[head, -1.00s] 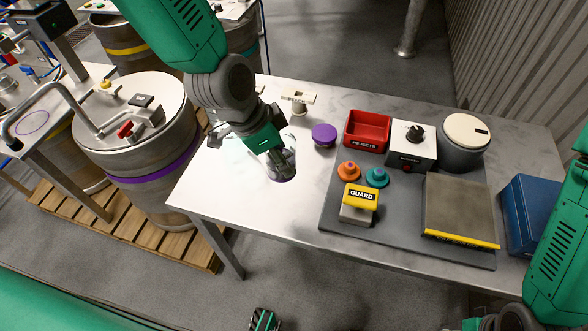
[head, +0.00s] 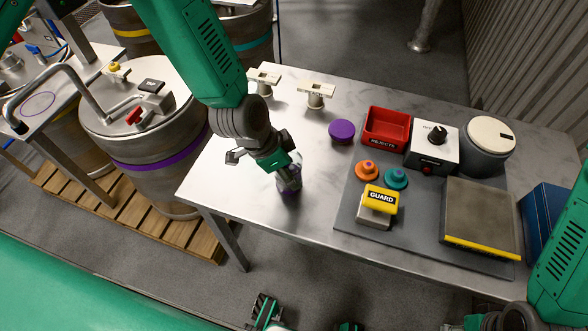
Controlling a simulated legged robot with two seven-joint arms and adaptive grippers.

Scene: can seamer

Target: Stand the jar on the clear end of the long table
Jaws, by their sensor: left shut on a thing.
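The jar (head: 291,187) is small in the head view, with a purple part low on it. My left gripper (head: 286,172) is shut on it from above and hides much of it. The jar is upright or nearly so, over the bare left end of the long table (head: 240,190). I cannot tell whether its base touches the top.
A purple lid-like disc (head: 342,131), a red rejects bin (head: 387,128) and two pale fixtures (head: 316,93) stand behind and right. A grey mat (head: 350,222) carries a yellow guard block (head: 380,200). A keg (head: 150,130) stands left of the table.

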